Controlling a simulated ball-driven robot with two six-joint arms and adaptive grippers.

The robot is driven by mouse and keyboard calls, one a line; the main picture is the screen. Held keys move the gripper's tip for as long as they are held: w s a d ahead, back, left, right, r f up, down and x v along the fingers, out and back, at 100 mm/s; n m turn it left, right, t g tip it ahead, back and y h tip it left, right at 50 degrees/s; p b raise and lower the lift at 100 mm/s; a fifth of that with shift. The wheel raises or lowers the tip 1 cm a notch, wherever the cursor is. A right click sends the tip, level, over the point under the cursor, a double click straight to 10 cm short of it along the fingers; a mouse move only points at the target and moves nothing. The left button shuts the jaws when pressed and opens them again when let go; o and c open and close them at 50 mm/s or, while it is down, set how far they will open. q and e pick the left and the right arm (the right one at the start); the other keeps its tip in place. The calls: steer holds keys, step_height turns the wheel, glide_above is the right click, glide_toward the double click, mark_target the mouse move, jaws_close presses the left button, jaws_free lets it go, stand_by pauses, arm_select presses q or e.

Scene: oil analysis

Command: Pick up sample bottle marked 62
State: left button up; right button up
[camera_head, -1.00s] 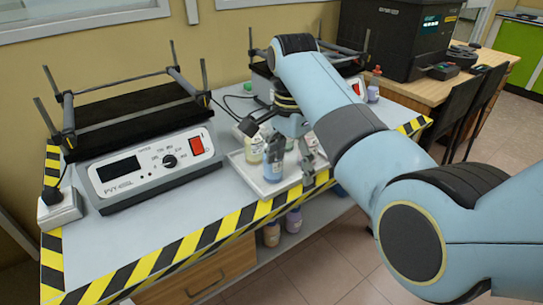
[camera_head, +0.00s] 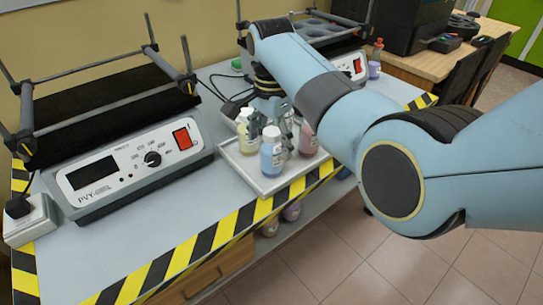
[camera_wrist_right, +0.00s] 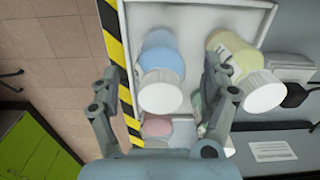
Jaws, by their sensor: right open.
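Sample bottles with white caps stand in a shallow white tray (camera_head: 238,167): a yellow one (camera_head: 244,132), a blue one (camera_head: 271,155) at the front, and a pink one (camera_head: 308,140) to the right. No number on a label is readable, so I cannot tell which is 62. My right gripper (camera_head: 279,112) is just behind the bottles in the head view, partly hidden by them. In the right wrist view its open fingers (camera_wrist_right: 161,88) spread either side of the blue bottle (camera_wrist_right: 162,57), with the yellow bottle (camera_wrist_right: 232,58) by the right finger. The gripper holds nothing. My left gripper is not seen.
A shaker with a control panel (camera_head: 130,168) stands left of the tray, beside a white power socket block (camera_head: 30,222). Another shaker (camera_head: 345,68) stands behind my right arm. Yellow-black tape (camera_head: 215,238) edges the table. Bare tabletop lies in front of the left shaker.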

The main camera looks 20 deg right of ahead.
mark_target(272, 150)
step_height(272, 150, down, 3)
steer(key=shift+w+f+b, duration=0.1)
steer(key=shift+b, duration=0.2)
steer(key=shift+c, duration=1.5)
steer(key=c, duration=0.7)
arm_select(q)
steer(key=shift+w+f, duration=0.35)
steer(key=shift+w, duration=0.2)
arm_select(e)
steer(key=c, duration=0.4)
